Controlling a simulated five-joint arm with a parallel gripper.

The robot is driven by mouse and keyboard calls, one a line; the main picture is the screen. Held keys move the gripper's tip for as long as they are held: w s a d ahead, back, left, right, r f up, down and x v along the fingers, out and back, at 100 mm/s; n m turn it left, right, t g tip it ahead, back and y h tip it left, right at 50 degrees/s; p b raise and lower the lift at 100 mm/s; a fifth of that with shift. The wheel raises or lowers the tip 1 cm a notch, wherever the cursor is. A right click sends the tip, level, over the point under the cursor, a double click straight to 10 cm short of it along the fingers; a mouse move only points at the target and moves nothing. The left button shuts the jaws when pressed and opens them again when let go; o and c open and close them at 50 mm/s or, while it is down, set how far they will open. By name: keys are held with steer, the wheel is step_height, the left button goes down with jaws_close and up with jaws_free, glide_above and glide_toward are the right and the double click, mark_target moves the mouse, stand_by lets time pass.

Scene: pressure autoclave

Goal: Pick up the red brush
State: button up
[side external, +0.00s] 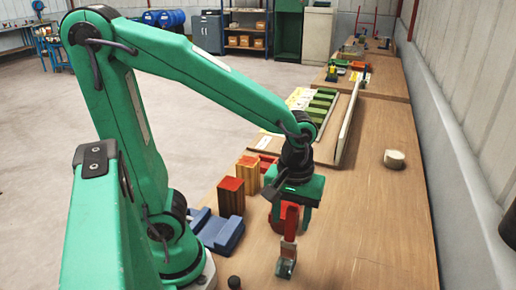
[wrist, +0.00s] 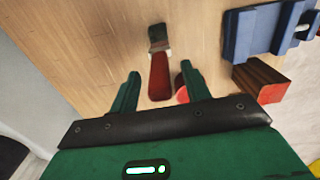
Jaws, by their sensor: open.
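The red brush lies on the wooden bench, and its red handle (wrist: 159,77) shows in the wrist view with a grey metal end pointing away from my gripper. In the side view the brush (side external: 288,250) extends from under my gripper towards the camera. My gripper (side external: 291,210) is open above the handle end and points down. In the wrist view the two green fingers of my gripper (wrist: 161,84) stand on either side of the handle, with gaps on both sides. Whether the fingertips are at handle height cannot be told.
A red round thing (wrist: 182,90) is partly hidden by the right finger in the wrist view. A blue vise-like block (side external: 216,231) and red-topped wooden blocks (side external: 231,196) stand to the left. A pale round piece (side external: 394,159) sits back right. The bench's right side is clear.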

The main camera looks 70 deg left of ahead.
mark_target(292, 209)
jaws_close()
steer(key=shift+r, duration=0.1)
stand_by(0.4)
steer(key=shift+r, duration=0.75)
steer(key=r, duration=0.2)
steer(key=shift+s+d+r, duration=0.15)
steer(key=shift+d+r, duration=0.05)
steer(key=shift+r, duration=0.15)
steer(key=s+d+r, duration=0.6)
steer(key=s+d, duration=0.1)
steer(key=s, duration=0.1)
steer(key=shift+d+r, duration=0.3)
steer(key=shift+d, duration=0.1)
steer(key=shift+w+f, duration=0.1)
